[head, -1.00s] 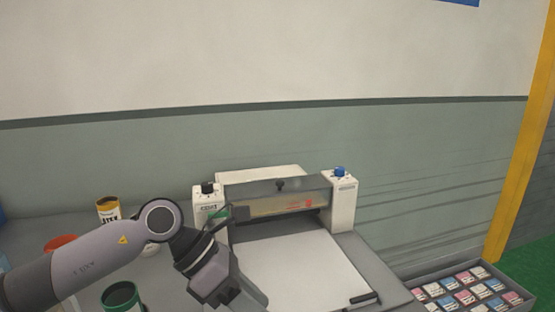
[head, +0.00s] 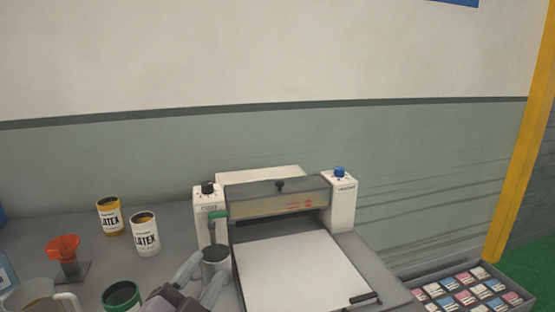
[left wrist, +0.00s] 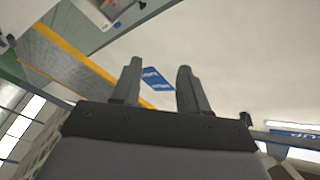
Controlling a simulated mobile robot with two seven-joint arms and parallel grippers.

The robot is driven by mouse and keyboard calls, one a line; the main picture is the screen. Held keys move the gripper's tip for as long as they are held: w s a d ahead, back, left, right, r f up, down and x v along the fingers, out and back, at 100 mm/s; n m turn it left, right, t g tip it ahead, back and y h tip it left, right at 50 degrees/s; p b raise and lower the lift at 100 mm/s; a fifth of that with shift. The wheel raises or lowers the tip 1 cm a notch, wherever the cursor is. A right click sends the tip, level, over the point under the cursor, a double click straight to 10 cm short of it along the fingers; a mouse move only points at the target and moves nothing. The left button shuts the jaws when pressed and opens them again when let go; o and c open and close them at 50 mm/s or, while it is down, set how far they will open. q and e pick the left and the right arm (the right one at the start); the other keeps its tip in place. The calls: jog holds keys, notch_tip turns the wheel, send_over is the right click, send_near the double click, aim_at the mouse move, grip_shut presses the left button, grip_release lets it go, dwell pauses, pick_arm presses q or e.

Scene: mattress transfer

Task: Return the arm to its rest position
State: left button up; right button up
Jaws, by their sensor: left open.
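My left gripper (head: 207,270) is at the bottom of the head view, left of the white machine, with two grey fingers spread apart. In the left wrist view the gripper (left wrist: 158,80) is open with nothing between its fingers. Behind the fingers are the wall and a blue sign (left wrist: 155,79). Most of my left arm is below the picture. My right gripper is not in view.
A white machine (head: 342,203) with a flat bed (head: 300,270) fills the middle. A swatch tray (head: 410,285) lies at bottom right.

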pick_arm(q)
jog(key=s+a+f+n+g+y, duration=0.3)
jog(key=s+a+f+n+g, duration=0.15)
jog(key=f, duration=0.35)
jog(key=s+a+f+n+g+y, duration=0.25)
jog(key=s+a+f+g, duration=0.2)
jog(key=f, duration=0.35)
jog(key=s+a+f+n+g, duration=0.1)
jog(key=s+f+n+g, duration=0.2)
jog(key=s, duration=0.5)
jog(key=s+a+f+g, duration=0.1)
jog(key=s+f+g, duration=0.25)
jog(key=s, duration=0.45)
jog(key=w+d+f+t+h+b, duration=0.2)
jog(key=w+f+t, duration=0.4)
jog(key=f, duration=0.6)
jog(key=shift+w+d+f+t+h+b, duration=0.15)
jog(key=shift+w+d+t+h+b, duration=0.3)
jog(key=shift+t, duration=0.2)
